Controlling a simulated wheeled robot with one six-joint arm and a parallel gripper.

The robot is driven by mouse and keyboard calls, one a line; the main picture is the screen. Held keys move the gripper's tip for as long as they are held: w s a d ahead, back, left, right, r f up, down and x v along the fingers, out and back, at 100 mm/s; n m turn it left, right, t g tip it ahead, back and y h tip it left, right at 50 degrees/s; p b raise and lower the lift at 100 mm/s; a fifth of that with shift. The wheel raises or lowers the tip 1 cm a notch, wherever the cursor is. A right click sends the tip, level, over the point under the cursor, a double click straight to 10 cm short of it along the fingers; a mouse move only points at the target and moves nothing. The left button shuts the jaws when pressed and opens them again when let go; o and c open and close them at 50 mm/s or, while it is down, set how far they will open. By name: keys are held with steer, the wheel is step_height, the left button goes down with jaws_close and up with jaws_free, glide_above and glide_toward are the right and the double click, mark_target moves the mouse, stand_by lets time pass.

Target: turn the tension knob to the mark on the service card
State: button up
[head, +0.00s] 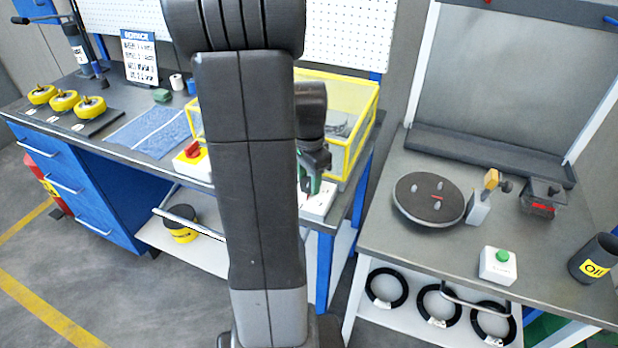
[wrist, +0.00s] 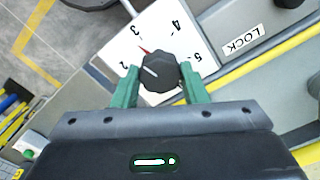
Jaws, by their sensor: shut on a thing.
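The dark tension knob (wrist: 160,72) sits on a white dial plate (wrist: 110,57) in the wrist view, with the numbers 2 to 5 visible. A short white line on the knob points to the upper left, between 2 and 3. A small red mark shows at the knob's edge, near 3. My gripper (wrist: 159,87) is shut on the knob, with a green finger on each side. In the head view my gripper (head: 312,180) is partly behind my arm, over the plate (head: 320,202); the knob is hidden there. A printed card (head: 140,58) stands at the back; its small text is unreadable.
A yellow-framed clear guard (head: 345,115) stands just behind the plate. Several yellow spools (head: 63,100) stand farther left. The right table holds a round turntable (head: 429,197) and a green button box (head: 498,265).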

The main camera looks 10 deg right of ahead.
mark_target(309, 181)
steer(key=shift+m, duration=1.1)
steer(key=o, duration=1)
steer(key=shift+c, duration=0.2)
steer(key=shift+r, duration=0.1)
step_height(309, 181, up, 14)
steer(key=shift+f, duration=0.25)
step_height(309, 181, down, 14)
steer(key=shift+r, duration=0.1)
